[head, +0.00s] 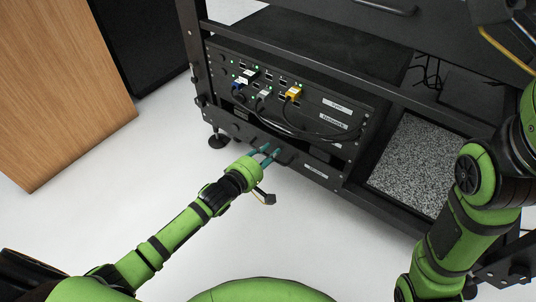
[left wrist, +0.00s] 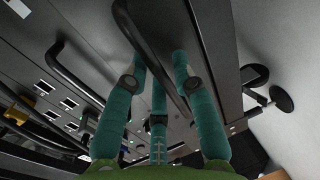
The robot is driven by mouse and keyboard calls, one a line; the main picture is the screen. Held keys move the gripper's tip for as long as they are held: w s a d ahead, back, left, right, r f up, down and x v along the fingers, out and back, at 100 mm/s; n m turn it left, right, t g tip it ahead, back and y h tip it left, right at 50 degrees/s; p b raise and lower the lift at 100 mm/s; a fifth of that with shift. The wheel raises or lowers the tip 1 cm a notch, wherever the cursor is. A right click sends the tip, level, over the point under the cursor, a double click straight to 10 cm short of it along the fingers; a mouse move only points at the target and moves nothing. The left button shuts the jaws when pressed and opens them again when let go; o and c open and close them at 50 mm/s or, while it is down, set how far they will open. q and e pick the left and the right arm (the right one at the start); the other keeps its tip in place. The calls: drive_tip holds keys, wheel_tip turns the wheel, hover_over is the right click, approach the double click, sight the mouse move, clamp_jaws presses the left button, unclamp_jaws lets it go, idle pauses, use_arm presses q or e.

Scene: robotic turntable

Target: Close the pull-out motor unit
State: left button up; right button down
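The pull-out motor unit (head: 318,168) is a low black drawer with a small label at the bottom of the rack. Its front seems to stand slightly out, though how far is hard to tell. My left gripper (head: 267,151) is at the front of this unit, its teal fingers spread. In the left wrist view, a black bar handle (left wrist: 150,45) runs between the fingers of my left gripper (left wrist: 160,75). The fingers are apart, and whether they touch the handle cannot be told. My right arm shows at the right, but its gripper is out of view.
Above the unit is a black network panel (head: 335,108) with cables and a yellow plug (head: 293,93). A speckled grey panel (head: 412,165) lies right of it. A wooden cabinet (head: 65,85) stands at the left. The white floor (head: 90,215) in front is clear.

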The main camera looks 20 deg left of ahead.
sight(275, 146)
use_arm(q)
clamp_jaws()
drive_tip(key=x, duration=0.2)
drive_tip(key=r+x, duration=0.1)
drive_tip(key=x, duration=0.1)
drive_tip(key=shift+w+f, duration=0.1)
drive_tip(key=shift+w, duration=0.05)
drive_tip(key=shift+o, duration=0.9)
unclamp_jaws()
drive_tip(key=shift+w, duration=0.1)
drive_tip(key=shift+s, duration=0.25)
drive_tip(key=v, duration=1.1)
drive_tip(key=shift+s, duration=0.35)
drive_tip(key=shift+a, duration=0.1)
